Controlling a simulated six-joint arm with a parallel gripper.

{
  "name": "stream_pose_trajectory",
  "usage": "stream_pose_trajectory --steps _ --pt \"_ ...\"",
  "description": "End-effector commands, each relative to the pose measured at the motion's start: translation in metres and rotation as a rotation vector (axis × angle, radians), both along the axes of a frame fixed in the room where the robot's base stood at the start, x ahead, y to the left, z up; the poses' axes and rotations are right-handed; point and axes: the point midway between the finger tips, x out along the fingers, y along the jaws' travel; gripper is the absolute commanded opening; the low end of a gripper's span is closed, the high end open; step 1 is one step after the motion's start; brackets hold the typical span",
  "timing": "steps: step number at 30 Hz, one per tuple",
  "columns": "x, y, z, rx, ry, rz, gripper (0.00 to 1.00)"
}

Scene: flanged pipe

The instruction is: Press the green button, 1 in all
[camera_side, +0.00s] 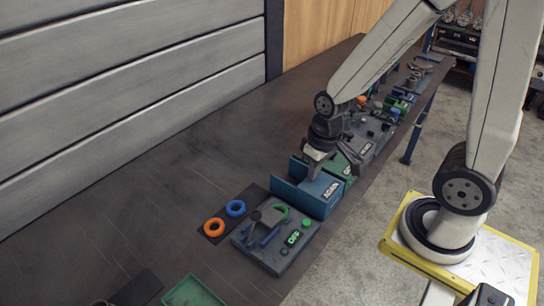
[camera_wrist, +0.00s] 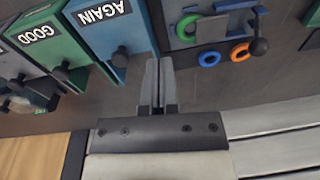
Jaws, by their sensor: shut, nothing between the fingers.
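A dark grey panel (camera_side: 250,254) lies on the table in the side view, with a lever, a green curved piece (camera_side: 281,210) and a green "OFF" marking (camera_side: 293,238). A small round green spot, apparently the green button (camera_side: 306,222), sits near its right corner. My gripper (camera_side: 312,173) is shut and empty. It is above or beside the blue "AGAIN" box, up and to the right of the panel and apart from the button. In the wrist view my gripper (camera_wrist: 159,65) points toward the gap between that box and the panel (camera_wrist: 225,27). I cannot clearly identify the button there.
The blue "AGAIN" box (camera_side: 321,195) and green "GOOD" box (camera_wrist: 45,40) stand beside my gripper. A blue ring (camera_side: 235,208) and an orange ring (camera_side: 214,227) lie left of the panel. A green tray (camera_side: 192,291) is at the front. The left table area is clear.

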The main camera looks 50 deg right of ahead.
Motion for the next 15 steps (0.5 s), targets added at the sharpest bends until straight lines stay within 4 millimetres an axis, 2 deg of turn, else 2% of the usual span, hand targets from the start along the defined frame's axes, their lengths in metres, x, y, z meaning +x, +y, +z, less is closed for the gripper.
stream_pose_trajectory --steps 6,15 --pt "0.012 0.004 0.018 -0.057 -0.123 0.067 0.0" --pt "0.013 0.004 0.02 -0.064 -0.138 0.074 0.0"
